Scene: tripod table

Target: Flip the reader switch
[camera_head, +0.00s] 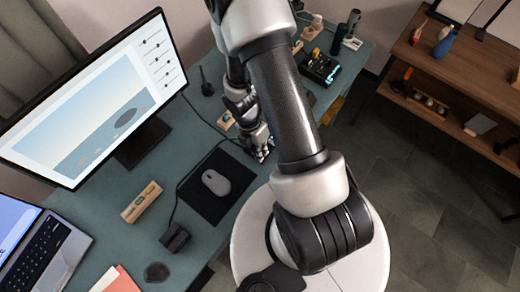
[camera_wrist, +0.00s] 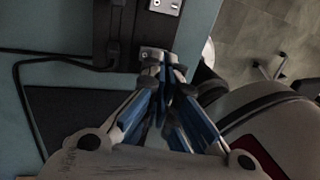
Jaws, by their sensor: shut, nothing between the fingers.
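My gripper (camera_wrist: 165,88) is shut, with its blue-padded fingers together and nothing between them. In the head view my gripper (camera_head: 264,152) is low over the teal desk, beside the top right of the mouse pad. In the wrist view the fingertips are at a small metal plate (camera_wrist: 152,52) at the end of a dark device (camera_wrist: 115,35), likely the reader. I cannot tell whether they touch it. A second metal plate (camera_wrist: 166,5) shows at the top edge. The switch lever is not clearly visible; the fingers may hide it.
A black mouse pad (camera_head: 207,207) with a grey mouse (camera_head: 216,182) lies left of my gripper. A black cable (camera_wrist: 40,60) crosses the desk. A monitor (camera_head: 100,95) and a laptop (camera_head: 40,255) stand left. The desk edge and open floor (camera_wrist: 270,25) are to the right.

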